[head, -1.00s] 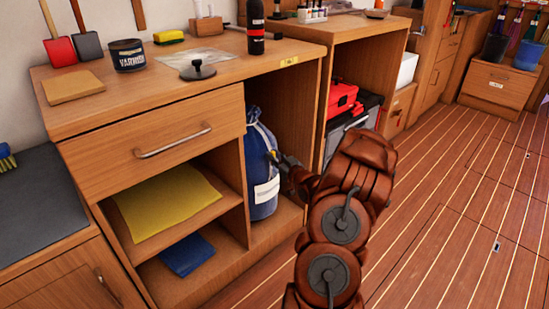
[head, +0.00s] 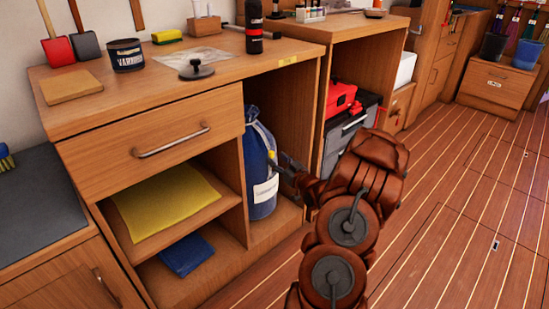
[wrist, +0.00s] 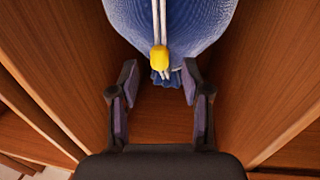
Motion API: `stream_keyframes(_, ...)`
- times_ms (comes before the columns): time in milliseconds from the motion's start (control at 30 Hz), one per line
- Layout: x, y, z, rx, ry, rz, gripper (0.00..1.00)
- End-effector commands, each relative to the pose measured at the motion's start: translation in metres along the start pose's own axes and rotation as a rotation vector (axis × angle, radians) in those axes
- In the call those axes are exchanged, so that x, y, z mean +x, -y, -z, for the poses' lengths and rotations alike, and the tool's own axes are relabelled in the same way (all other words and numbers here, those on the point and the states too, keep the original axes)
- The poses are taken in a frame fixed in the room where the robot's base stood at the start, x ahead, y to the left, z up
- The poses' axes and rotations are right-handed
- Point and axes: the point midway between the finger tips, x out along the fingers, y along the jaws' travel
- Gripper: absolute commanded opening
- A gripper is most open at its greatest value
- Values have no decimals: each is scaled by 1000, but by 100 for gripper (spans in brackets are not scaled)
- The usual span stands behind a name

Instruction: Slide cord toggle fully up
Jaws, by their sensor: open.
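A blue drawstring bag (head: 261,172) with a white label stands upright in the open bay of the wooden cabinet. In the wrist view the toggle (wrist: 159,58) is on two white cords running along the blue bag (wrist: 195,20). My gripper (head: 285,163) is in front of the bag, to the right of the toggle. In the wrist view my gripper (wrist: 160,82) is open and empty, with the toggle centred just beyond its fingertips, apart from both fingers.
Wooden walls of the bay (wrist: 262,70) stand close on both sides of my gripper. A shelf with a yellow cloth (head: 168,200) is left of the bag. A red toolbox (head: 342,97) sits in the bay to the right. The plank floor (head: 450,220) is clear.

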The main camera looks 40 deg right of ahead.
Motion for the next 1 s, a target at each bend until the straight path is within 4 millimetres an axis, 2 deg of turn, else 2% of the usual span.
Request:
stream_keyframes(200,-32,-2,-1,0,5,-3,48)
stream_keyframes(500,-70,-2,-1,0,2,-3,48)
stream_keyframes(700,-83,-1,-1,-1,3,-2,48)
stream_keyframes(1000,-86,0,-1,0,2,-1,48)
